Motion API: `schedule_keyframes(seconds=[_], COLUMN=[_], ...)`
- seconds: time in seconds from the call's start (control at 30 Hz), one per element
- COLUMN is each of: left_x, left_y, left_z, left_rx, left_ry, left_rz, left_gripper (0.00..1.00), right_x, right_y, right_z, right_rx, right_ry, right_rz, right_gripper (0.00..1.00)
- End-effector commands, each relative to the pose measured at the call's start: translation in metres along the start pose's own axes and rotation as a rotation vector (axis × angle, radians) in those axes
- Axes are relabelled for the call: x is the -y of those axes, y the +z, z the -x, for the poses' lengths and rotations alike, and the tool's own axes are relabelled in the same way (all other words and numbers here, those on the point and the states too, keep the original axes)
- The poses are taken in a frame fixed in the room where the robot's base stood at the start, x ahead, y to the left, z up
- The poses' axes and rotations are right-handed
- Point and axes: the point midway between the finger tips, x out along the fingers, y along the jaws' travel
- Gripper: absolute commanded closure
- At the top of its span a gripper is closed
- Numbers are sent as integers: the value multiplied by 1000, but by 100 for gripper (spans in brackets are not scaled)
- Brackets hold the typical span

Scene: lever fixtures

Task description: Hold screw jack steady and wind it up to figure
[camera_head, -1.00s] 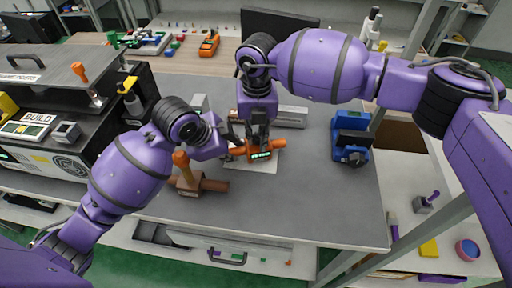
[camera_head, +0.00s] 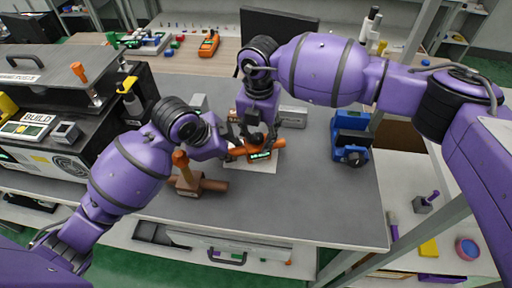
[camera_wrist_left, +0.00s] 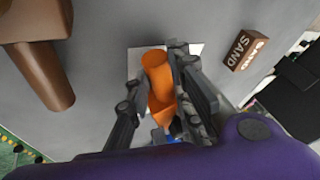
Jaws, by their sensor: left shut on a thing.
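The orange screw jack (camera_head: 261,156) with a lit green display sits on a white plate (camera_head: 268,167) on the grey bench. Its figure is too small to read. My left gripper (camera_head: 231,146) is shut on the jack's left side. In the left wrist view its fingers (camera_wrist_left: 160,85) lie on either side of an orange cylindrical part (camera_wrist_left: 158,72) of the jack. My right gripper (camera_head: 260,139) points down just over the top of the jack, its dark fingers spread apart. Whether they touch the jack is hard to see.
A brown block with a bar and orange handle (camera_head: 188,184) stands at the near left, close to my left forearm. A blue device (camera_head: 350,136) stands to the right. A brown SAND block (camera_wrist_left: 246,50) lies nearby. The bench's front right is clear.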

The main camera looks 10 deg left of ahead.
Motion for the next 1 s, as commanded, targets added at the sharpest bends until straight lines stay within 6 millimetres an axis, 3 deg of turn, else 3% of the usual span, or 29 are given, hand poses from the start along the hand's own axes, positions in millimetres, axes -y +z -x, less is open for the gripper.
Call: schedule_keyframes(seconds=[0.17, 0.63, 1.0], left_x=[-1, -2, -2], left_y=[2, 2, 1], left_z=[-2, -2, -2], left_rx=[5, 4, 4], left_ry=[4, 4, 4], left_rz=[1, 2, 2], left_gripper=[100, 100, 100], right_x=[0, -2, -3], right_y=[-3, -2, -2], right_z=[0, 48, 53], right_rx=[-7, -3, -3], right_ry=[-1, 5, 6], right_rz=[4, 5, 5], right_gripper=[58, 58, 58])
